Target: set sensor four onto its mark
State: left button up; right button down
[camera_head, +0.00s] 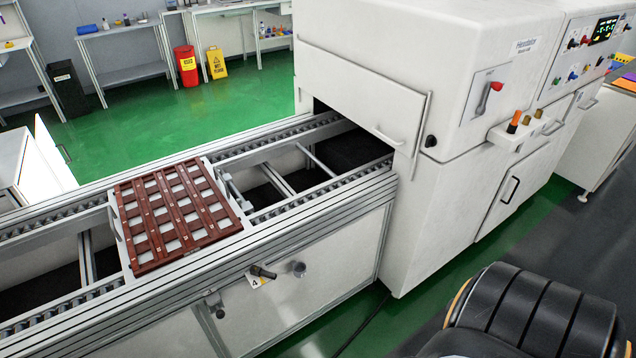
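A yellow-and-white label with the number 4 (256,283) is on the front side of the conveyor. A small dark cylindrical part (263,271) sits right at this label, partly over it; I cannot tell for sure whether it is sensor four. A round grey fitting (299,269) is just to its right. Another dark fitting (215,304) is lower left on the same side. Neither gripper shows in the head view.
A brown slatted tray (176,221) lies on a white carrier on the conveyor (285,204). The conveyor runs into a large white machine (443,85) with a handled hatch. Green floor (316,340) lies in front of the conveyor. A black ribbed rounded shape fills the lower right.

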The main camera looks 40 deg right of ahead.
aim_at(256, 270)
jog(key=z, duration=0.9)
